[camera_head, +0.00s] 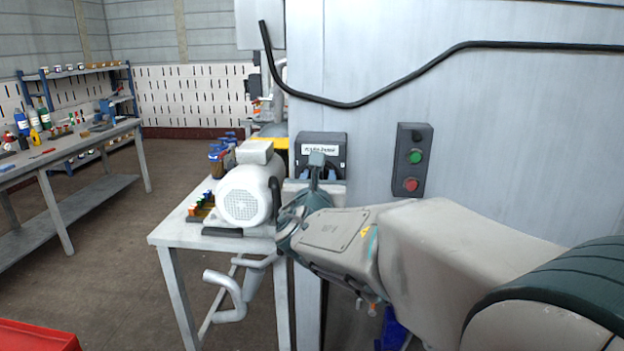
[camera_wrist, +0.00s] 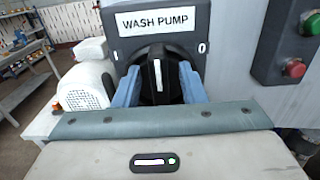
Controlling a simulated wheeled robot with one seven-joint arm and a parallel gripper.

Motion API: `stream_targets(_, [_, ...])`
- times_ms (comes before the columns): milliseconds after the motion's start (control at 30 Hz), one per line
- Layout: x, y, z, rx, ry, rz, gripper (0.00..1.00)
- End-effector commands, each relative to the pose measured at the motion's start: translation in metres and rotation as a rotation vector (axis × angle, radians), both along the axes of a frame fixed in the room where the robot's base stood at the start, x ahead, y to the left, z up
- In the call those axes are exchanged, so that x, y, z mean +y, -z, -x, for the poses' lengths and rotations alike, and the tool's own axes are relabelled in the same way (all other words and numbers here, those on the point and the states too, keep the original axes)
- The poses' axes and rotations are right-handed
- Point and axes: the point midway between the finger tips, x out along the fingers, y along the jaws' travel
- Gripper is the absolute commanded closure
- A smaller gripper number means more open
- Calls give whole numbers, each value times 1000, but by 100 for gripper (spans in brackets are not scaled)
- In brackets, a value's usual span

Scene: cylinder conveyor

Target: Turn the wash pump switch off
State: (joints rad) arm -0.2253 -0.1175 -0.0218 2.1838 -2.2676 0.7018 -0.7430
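The wash pump switch is a dark box (camera_wrist: 186,20) with a white "WASH PUMP" label. Its black round knob (camera_wrist: 158,78) has a white pointer line standing nearly upright. A "0" mark shows to the knob's right; a partly hidden mark is at its left. My gripper (camera_wrist: 160,85) has its two blue fingers on either side of the knob, seemingly against its edges. In the head view, the switch box (camera_head: 321,143) is on the wall behind my gripper (camera_head: 322,172), which hides the knob.
A control box with a green button (camera_head: 415,156) and red button (camera_head: 411,185) is on the grey panel to the right. A white motor (camera_head: 244,195) stands on a small table (camera_head: 170,232) to the left. A black cable (camera_head: 400,85) runs above.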

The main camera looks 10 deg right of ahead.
Motion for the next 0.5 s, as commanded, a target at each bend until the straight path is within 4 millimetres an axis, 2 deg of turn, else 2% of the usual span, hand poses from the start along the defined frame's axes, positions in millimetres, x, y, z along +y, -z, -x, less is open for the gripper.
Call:
stream_targets(233, [0,0,-1,0,0,0,63])
stream_targets(267, [0,0,-1,0,0,0,66])
stream_targets(300, [0,0,-1,0,0,0,77])
stream_targets(400, [0,0,-1,0,0,0,100])
stream_targets(500, [0,0,-1,0,0,0,100])
